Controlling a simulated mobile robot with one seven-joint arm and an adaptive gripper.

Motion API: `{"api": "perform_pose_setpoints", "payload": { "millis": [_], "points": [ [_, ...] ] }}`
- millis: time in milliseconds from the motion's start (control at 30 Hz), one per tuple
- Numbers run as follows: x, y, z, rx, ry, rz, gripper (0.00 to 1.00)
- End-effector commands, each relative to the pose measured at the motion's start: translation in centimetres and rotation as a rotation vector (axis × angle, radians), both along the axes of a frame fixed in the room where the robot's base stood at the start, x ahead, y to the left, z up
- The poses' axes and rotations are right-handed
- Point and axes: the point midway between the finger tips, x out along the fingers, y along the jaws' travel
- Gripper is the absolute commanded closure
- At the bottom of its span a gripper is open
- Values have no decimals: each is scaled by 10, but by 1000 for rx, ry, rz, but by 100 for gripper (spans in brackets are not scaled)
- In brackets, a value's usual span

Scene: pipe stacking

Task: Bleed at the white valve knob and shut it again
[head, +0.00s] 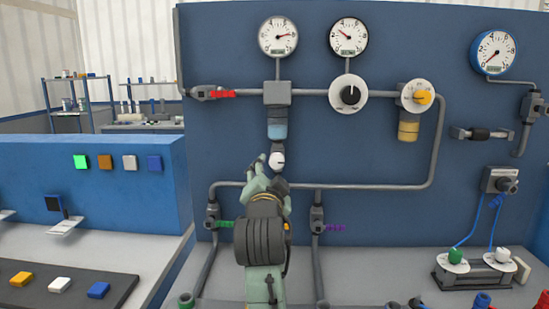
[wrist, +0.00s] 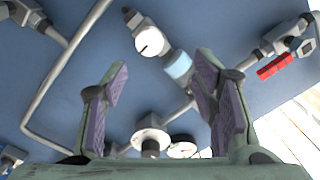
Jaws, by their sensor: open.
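The white valve knob (head: 277,160) sits under the light-blue bowl (head: 277,130) of the unit on the blue panel. In the wrist view the knob (wrist: 150,42) is a round white face with a dark line across it, next to the bowl (wrist: 178,66). My gripper (head: 266,170) is raised in front of the panel, close to the knob and just below it in the head view. In the wrist view its two purple-padded fingers (wrist: 160,68) are spread with nothing between the pads. The knob shows beyond the fingertips. The remaining distance is hard to judge.
Grey pipes (head: 360,186) run across the panel below and above the knob. A red-handled valve (head: 220,93) is at upper left, with green (head: 221,224) and purple (head: 333,228) handles below. A black-knobbed dial (head: 350,94) and yellow-knobbed regulator (head: 423,98) are to the right.

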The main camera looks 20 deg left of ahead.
Motion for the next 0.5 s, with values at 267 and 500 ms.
{"api": "perform_pose_setpoints", "payload": {
  "millis": [267,500],
  "points": [
    [31,-3,-6,13,49,-26,46],
    [76,11,-5,12,47,-25,46]
  ]
}}
